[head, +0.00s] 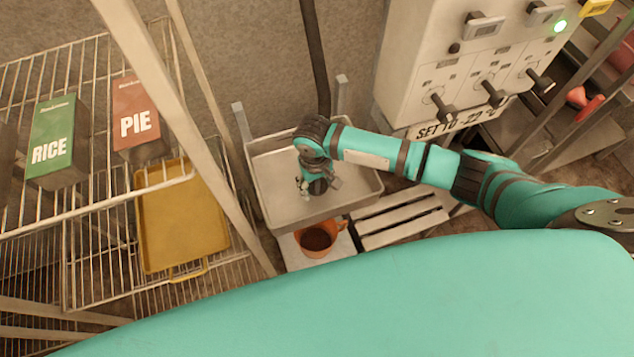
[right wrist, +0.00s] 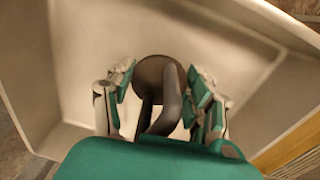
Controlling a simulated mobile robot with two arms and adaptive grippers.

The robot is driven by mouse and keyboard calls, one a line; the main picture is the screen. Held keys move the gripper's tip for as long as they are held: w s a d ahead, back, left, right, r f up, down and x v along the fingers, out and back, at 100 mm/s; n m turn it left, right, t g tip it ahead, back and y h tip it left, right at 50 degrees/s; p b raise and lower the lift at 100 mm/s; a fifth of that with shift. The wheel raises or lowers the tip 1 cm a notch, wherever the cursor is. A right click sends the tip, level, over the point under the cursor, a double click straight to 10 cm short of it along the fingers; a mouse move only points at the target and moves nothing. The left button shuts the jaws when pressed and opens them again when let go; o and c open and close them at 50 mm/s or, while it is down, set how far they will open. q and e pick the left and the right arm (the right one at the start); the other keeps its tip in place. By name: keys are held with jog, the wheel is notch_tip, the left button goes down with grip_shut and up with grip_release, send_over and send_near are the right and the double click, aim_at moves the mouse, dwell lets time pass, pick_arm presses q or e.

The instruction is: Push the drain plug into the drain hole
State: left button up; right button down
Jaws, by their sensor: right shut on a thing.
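My right gripper (head: 318,180) is low inside a pale metal sink (head: 345,198), pointing down. It also shows in the right wrist view (right wrist: 162,100), with its fingers on both sides of a dark plug. The drain plug (right wrist: 165,75) has a round brown-grey disc and a grey bent handle between the fingers. In the head view the plug (head: 318,187) is a small dark shape below the wrist. The drain hole is not visible, and I cannot tell whether the plug touches the sink floor. My left gripper is not in view.
An orange mug (head: 316,238) with dark contents stands in front of the sink, beside a slatted rack (head: 400,216). A wire shelf (head: 95,205) with RICE and PIE boxes and a yellow tray (head: 180,222) is at left. A control box (head: 470,70) is behind at right.

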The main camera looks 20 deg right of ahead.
jog(key=shift+p, duration=0.45)
jog(key=shift+p, duration=0.4)
dwell(0.5)
jog(key=shift+f+b, duration=0.5)
jog(key=shift+f, duration=0.65)
jog(key=shift+c, duration=2.1)
grip_release()
jog(key=shift+r, duration=0.2)
jog(key=r, duration=1.1)
jog(key=shift+a+r, duration=0.25)
jog(key=shift+r, duration=0.05)
